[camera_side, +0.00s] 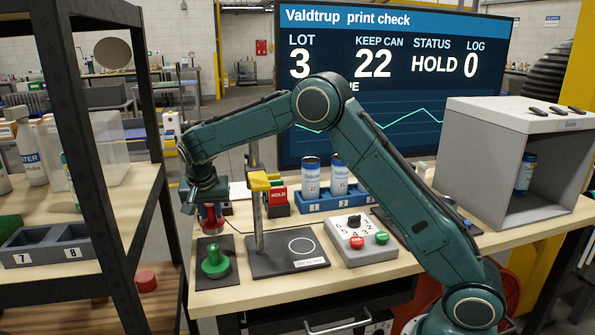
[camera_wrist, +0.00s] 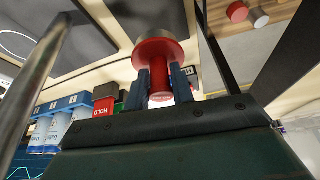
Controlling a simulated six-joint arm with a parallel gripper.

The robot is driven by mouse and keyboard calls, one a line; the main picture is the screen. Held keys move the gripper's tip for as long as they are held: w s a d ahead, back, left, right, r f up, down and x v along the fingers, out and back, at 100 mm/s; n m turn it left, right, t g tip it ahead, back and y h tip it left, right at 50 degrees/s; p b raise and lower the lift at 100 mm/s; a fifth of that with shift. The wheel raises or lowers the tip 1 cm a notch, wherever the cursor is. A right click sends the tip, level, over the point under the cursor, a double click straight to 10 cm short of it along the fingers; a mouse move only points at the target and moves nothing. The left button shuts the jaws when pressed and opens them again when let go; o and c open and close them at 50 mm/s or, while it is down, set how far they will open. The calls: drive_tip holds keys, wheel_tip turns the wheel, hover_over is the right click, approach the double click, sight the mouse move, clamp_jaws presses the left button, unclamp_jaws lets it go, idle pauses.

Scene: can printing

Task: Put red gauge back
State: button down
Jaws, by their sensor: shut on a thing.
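The red gauge (camera_side: 211,224) is a spool-like piece with a wide round flange and a narrower stem. My gripper (camera_side: 207,207) is shut on it and holds it above the left end of the bench, over the dark mat (camera_side: 230,276) with the green gauge. In the wrist view my two fingers clasp the stem of the red gauge (camera_wrist: 157,56), with its wide flange beyond the fingertips. The green gauge (camera_side: 215,262) stands upright on the mat, just below the red one. A gap between the two shows in the side view.
A stand with a metal post (camera_side: 258,222) and yellow top rises close to the right of my gripper. A red HOLD block (camera_side: 278,195), a blue can rack (camera_side: 325,201) and a button box (camera_side: 358,240) stand farther right. A dark shelf post (camera_side: 155,110) is close on the left.

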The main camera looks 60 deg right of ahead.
sight(211, 222)
drive_tip(key=shift+f, duration=2.45)
drive_tip(key=c, duration=1.2)
unclamp_jaws()
drive_tip(key=shift+f, duration=0.15)
drive_tip(key=shift+v, duration=6.15)
drive_tip(key=shift+w+d, duration=0.1)
drive_tip(key=shift+d, duration=0.05)
